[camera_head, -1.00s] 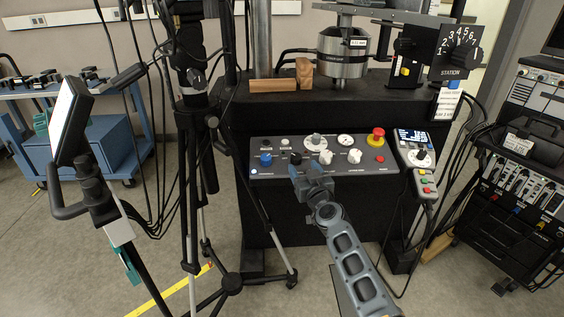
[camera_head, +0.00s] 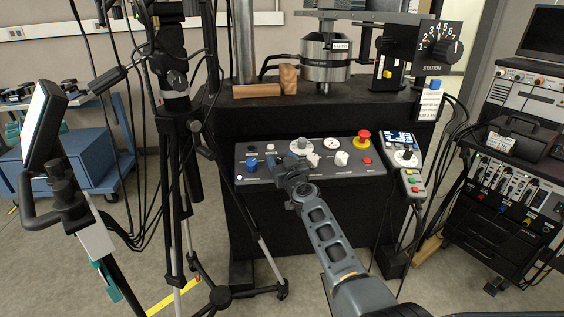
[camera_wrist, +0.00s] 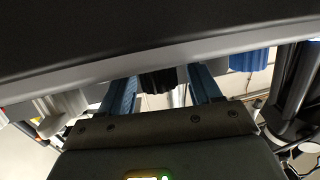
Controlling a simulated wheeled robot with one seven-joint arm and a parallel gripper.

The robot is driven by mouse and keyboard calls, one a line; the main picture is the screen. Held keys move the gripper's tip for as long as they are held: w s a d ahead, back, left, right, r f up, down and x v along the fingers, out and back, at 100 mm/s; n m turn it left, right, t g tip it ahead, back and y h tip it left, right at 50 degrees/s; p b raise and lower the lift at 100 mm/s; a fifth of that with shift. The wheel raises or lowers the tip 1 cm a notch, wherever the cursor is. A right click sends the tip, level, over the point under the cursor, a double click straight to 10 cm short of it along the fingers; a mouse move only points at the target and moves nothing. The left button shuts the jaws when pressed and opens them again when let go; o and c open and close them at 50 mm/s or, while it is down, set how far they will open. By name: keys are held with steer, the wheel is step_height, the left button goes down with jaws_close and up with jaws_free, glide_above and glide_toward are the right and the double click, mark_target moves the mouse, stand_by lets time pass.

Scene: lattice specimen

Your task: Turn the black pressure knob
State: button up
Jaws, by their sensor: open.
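The black pressure knob (camera_wrist: 163,79) shows in the wrist view between the two blue fingers of my gripper (camera_wrist: 164,90). The fingers are spread, with a visible gap on each side of the knob, and do not appear to grip it. In the head view, my gripper (camera_head: 286,166) is at the front of the sloped control panel (camera_head: 310,178), and it mostly hides the black knob. A blue knob (camera_head: 251,165) is to the left of my gripper, and it also shows at the right of the wrist view (camera_wrist: 245,61). A white knob (camera_head: 341,158) is to the right.
A red mushroom button (camera_head: 363,137) and a gauge (camera_head: 331,143) are on the panel. A handheld pendant (camera_head: 405,158) hangs at its right. Tripod legs (camera_head: 184,190) and cables stand close on the left. An instrument rack (camera_head: 500,190) is at the far right.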

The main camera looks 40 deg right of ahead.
steer(key=shift+c, duration=0.3)
steer(key=c, duration=0.9)
